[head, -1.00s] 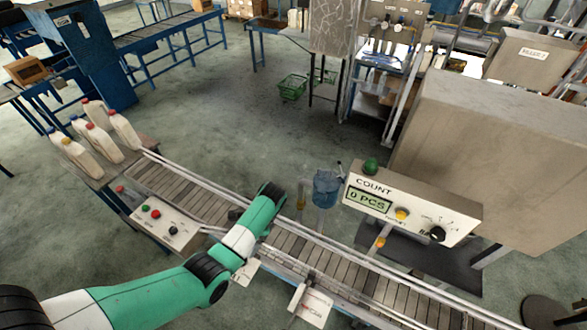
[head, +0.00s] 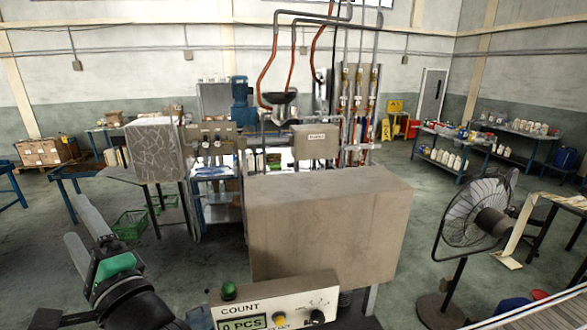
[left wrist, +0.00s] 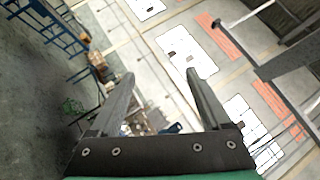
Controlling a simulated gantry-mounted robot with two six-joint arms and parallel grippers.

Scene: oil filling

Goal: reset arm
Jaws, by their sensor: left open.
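My left gripper (head: 76,220) is raised at the left of the head view, its two grey fingers pointing up and apart. In the left wrist view the left gripper (left wrist: 159,73) is open with nothing between its fingers. Behind the fingers that view shows walls or ceiling, a beam and floor, tilted. My right gripper is in neither view.
A control box (head: 272,303) reading "COUNT 0 PCS" stands at the bottom, before a large beige cabinet (head: 330,225). A standing fan (head: 478,212) is at the right. A green basket (head: 130,224) lies on the floor beyond my left gripper. Open floor lies between cabinet and fan.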

